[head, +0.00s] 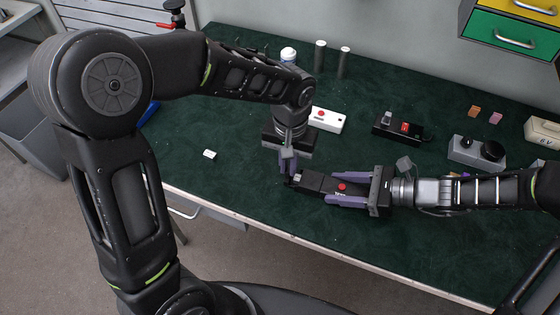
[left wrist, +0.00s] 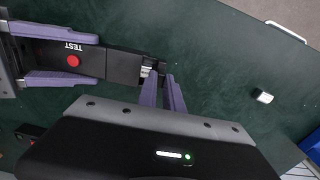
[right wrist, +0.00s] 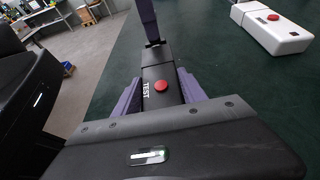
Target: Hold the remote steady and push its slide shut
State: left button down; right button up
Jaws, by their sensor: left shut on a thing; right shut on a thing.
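The black remote (head: 318,183) lies lengthwise over the green table, with a red button and the word TEST on its face. My right gripper (head: 334,187) is shut around its sides at the right part. At the other end a narrower black section with a small silvery part (left wrist: 148,70) sticks out. My left gripper (head: 289,171) points down at this end and is shut on it; its fingers (left wrist: 160,80) show in the left wrist view. In the right wrist view the remote (right wrist: 160,90) shows between the right fingers. The exact grip of the left fingertips is partly hidden.
A white remote with a red button (head: 328,120) lies behind my left gripper. A black box with a red switch (head: 403,128) and a grey box with black knobs (head: 474,152) stand further right. A small white block (head: 209,154) lies left. The table's front edge is close.

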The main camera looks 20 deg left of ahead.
pick_arm(q)
jog(key=c, duration=1.5)
grip_release()
jog(key=shift+r, duration=0.1)
notch_tip(320, 180, up, 12)
jog(key=shift+f, duration=0.1)
jog(key=shift+a+f, duration=0.1)
jog(key=shift+a, duration=0.05)
jog(key=shift+c, duration=1.3)
jog(key=a+f+n+h, duration=0.1)
jog(key=a+n, duration=0.1)
jog(key=n, duration=0.1)
jog(key=a+f+n+g+h, duration=0.1)
jog(key=a+f+n+h, duration=0.1)
jog(key=a+n, duration=0.1)
jog(key=s+a+f+n+g+h, duration=0.1)
jog(key=a+n+h, duration=0.1)
jog(key=n, duration=0.1)
jog(key=shift+a+f+n, duration=0.15)
jog(key=shift+a+n, duration=0.05)
jog(key=shift+n, duration=0.1)
grip_shut()
jog(key=w+a+n+t+h, duration=0.1)
jog(key=a+n+t+h, duration=0.1)
jog(key=a+n+h, duration=0.2)
jog(key=a+f+n, duration=0.1)
jog(key=a+n, duration=0.2)
jog(key=n, duration=0.1)
jog(key=shift+a+h, duration=0.15)
jog(key=shift+h, duration=0.15)
